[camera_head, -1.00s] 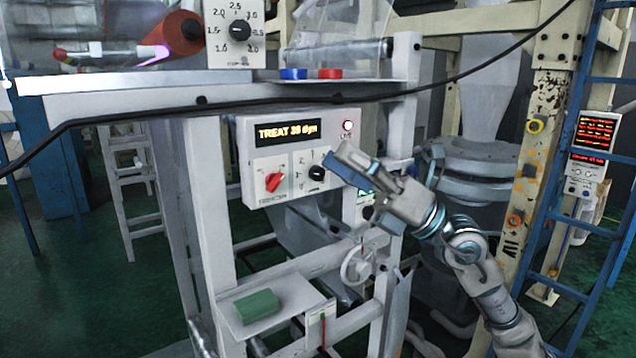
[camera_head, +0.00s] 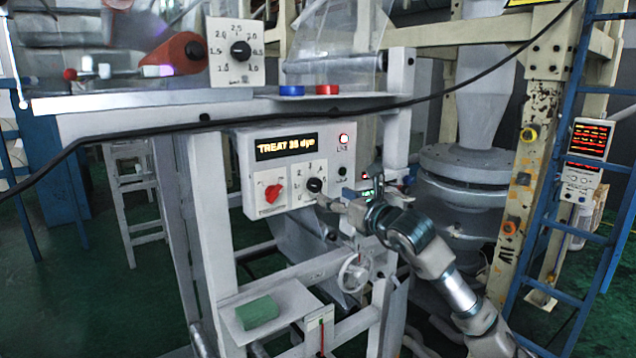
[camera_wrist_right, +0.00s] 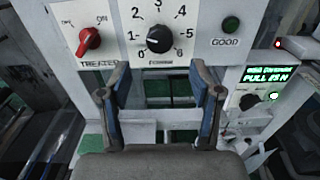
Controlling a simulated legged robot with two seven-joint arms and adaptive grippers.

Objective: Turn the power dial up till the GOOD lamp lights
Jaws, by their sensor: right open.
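The power dial is a black round knob (camera_head: 314,185) on a white scale plate, on the front of the treater panel (camera_head: 328,154). My right gripper (camera_wrist_right: 161,82) is open and empty. Its fingers are apart, below the knob in that view, with no visible contact. In the head view the right gripper (camera_head: 326,204) is just below and right of the dial. My left gripper is out of view.
A red switch (camera_wrist_right: 89,39) labelled TREATER is left of the dial. The orange display (camera_head: 286,147) reads about TREAT 35. A red lamp (camera_head: 344,139) glows beside it. A green-text screen (camera_wrist_right: 268,76) and a handwheel (camera_head: 352,273) are nearby. A black cable (camera_head: 250,121) crosses above the panel.

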